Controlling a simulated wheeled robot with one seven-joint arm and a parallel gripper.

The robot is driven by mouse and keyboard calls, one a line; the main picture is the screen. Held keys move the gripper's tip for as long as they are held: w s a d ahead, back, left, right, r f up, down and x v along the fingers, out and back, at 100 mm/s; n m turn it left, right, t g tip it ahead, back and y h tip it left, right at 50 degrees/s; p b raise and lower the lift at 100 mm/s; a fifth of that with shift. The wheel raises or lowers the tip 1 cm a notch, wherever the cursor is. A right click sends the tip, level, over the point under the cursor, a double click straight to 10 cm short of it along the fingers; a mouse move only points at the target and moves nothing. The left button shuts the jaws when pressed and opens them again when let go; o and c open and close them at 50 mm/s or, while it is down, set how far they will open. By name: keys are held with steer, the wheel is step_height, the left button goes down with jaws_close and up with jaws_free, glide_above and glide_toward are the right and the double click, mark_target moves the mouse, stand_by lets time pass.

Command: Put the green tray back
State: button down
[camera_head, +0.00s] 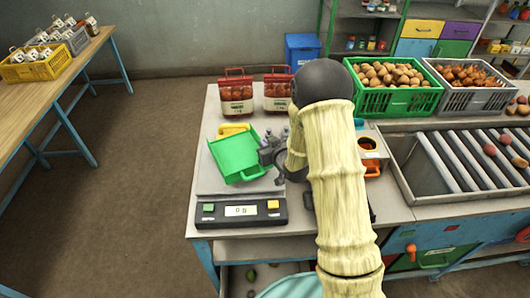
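The green tray (236,154) is at the left part of the worktable, over the plate of the weighing scale (212,182). It looks slightly tilted, with its handle toward the front right. I cannot tell whether it touches the plate. My gripper (267,157) is at the tray's right edge, and its fingers overlap that edge in the picture. Whether the fingers are closed on the rim is not clear. The scale's display seems to read 0 g. A yellow tray (232,129) lies just behind the green one, partly hidden by it.
Two red-lidded containers (236,93) stand behind the trays. A green crate (398,98) of potatoes and a grey crate (470,96) stand at the back right. A roller conveyor (455,165) fills the right side. An orange container (371,150) stands right of my arm, which hides the table's middle.

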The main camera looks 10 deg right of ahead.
steer(key=shift+f+p, duration=0.55)
steer(key=shift+f, duration=1.45)
steer(key=shift+f, duration=0.15)
steer(key=c, duration=1.6)
jaws_free()
steer(key=shift+r, duration=0.2)
steer(key=shift+s+d, duration=0.2)
steer(key=shift+s, duration=0.15)
steer(key=b+v, duration=0.3)
steer(key=v, duration=0.8)
steer(key=shift+s+r+b, duration=0.1)
steer(key=shift+s+b, duration=0.05)
steer(key=shift+b, duration=0.2)
